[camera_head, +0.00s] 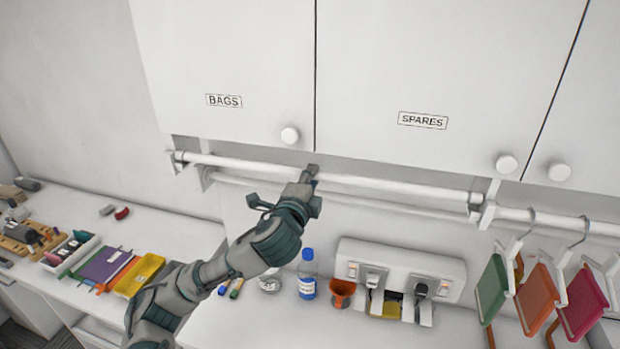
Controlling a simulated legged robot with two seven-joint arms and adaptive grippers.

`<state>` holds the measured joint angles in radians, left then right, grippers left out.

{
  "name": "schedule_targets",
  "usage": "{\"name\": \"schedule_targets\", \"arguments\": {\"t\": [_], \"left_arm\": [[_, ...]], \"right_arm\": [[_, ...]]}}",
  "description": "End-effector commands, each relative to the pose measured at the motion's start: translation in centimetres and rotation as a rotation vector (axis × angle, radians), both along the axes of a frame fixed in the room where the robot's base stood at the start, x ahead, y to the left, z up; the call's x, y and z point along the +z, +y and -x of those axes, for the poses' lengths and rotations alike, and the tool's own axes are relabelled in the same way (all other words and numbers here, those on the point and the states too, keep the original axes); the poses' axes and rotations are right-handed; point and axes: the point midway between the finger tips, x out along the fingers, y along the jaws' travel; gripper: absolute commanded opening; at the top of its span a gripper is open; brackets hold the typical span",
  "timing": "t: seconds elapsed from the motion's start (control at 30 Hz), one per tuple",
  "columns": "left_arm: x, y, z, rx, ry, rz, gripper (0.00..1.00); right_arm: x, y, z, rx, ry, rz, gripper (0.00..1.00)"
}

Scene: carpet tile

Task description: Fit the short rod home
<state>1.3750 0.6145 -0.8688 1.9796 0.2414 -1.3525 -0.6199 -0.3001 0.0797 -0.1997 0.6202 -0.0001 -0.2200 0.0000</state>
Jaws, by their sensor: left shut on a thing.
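A white short rod (400,186) runs sideways below the cabinet doors. My left gripper (309,175) is shut on it near its middle, and the fingers hide that part. The rod's left end is near a left bracket (205,178). Its right end is near a right bracket (487,205). I cannot tell whether either end sits in its bracket. A second pale bar (400,205) runs just below and behind the rod. My right gripper is not in view.
Cabinet doors labelled BAGS (223,101) and SPARES (422,120) have round knobs close above the rod. At right, another rail (560,224) carries hangers with coloured boards (537,300). Below stand a blue bottle (307,275), an orange cup (342,293) and a white dispenser unit (400,262).

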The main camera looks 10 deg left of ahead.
Motion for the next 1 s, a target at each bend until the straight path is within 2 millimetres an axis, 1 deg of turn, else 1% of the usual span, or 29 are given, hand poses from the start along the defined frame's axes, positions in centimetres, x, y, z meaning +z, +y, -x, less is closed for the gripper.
{"name": "schedule_targets", "arguments": {"t": [0.1, 0.57, 1.0], "left_arm": [[0.1, -0.1, 0.0, 0.001, -0.001, -0.001, 0.00], [0.0, -0.1, 0.0, 0.001, -0.002, -0.001, 0.00], [-1.4, -0.1, 0.0, 0.002, -0.001, -0.001, 0.00]], "right_arm": [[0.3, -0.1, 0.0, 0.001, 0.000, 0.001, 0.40], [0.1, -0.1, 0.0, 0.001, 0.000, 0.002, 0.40], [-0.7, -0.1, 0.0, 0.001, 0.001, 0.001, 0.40]]}}
